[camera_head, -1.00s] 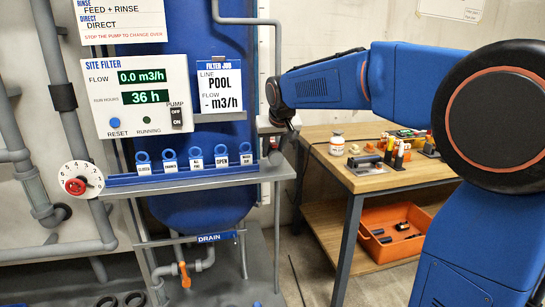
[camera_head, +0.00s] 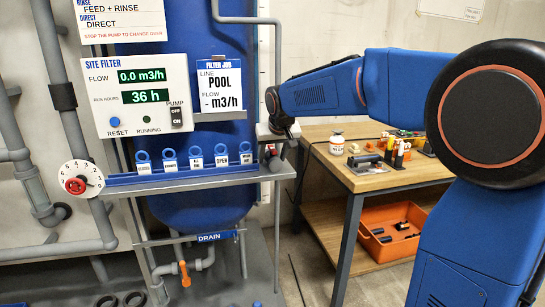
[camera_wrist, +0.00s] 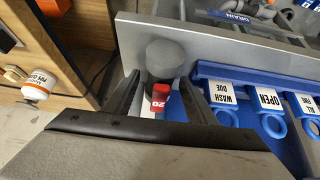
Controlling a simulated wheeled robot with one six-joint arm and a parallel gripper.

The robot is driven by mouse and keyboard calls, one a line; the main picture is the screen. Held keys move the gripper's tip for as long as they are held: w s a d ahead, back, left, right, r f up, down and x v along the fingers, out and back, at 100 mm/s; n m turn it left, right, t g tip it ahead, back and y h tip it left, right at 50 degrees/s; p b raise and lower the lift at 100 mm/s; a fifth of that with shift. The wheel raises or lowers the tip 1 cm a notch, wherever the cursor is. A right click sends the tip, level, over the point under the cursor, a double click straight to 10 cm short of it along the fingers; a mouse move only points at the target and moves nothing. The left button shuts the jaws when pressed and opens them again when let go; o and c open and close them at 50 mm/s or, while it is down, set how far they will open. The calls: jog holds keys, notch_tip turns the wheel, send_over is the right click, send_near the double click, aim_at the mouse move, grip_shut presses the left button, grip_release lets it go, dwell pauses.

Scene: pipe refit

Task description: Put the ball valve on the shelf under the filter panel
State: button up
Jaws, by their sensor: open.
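The ball valve (camera_wrist: 165,62), a dark grey body with a red part marked 20, is at the right end of the grey shelf (camera_head: 215,180) under the filter panel (camera_head: 135,95). Its red part also shows in the head view (camera_head: 271,151), below my wrist. My gripper (camera_wrist: 160,98) is open, with one finger on each side of the valve in the wrist view. Whether the fingers touch it, and how its underside meets the shelf, I cannot tell. The gripper body hides part of it.
A blue rack with several tags (camera_wrist: 247,92) stands on the shelf close beside the right finger. A wooden bench (camera_head: 350,178) to the right holds a white bottle (camera_head: 336,144) and small parts. An orange bin (camera_head: 385,248) sits on its lower level.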

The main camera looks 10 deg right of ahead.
jog(key=v, duration=1.2)
jog(key=s+d+f, duration=0.2)
jog(key=s+f, duration=0.5)
jog(key=s, duration=0.5)
jog(key=s+d+f+g, duration=0.1)
jog(key=s+d+f, duration=0.2)
jog(key=s+f, duration=0.4)
jog(key=s+d+f, duration=0.2)
jog(key=s+f, duration=0.6)
jog(key=s, duration=1)
jog(key=shift+d+g, duration=0.4)
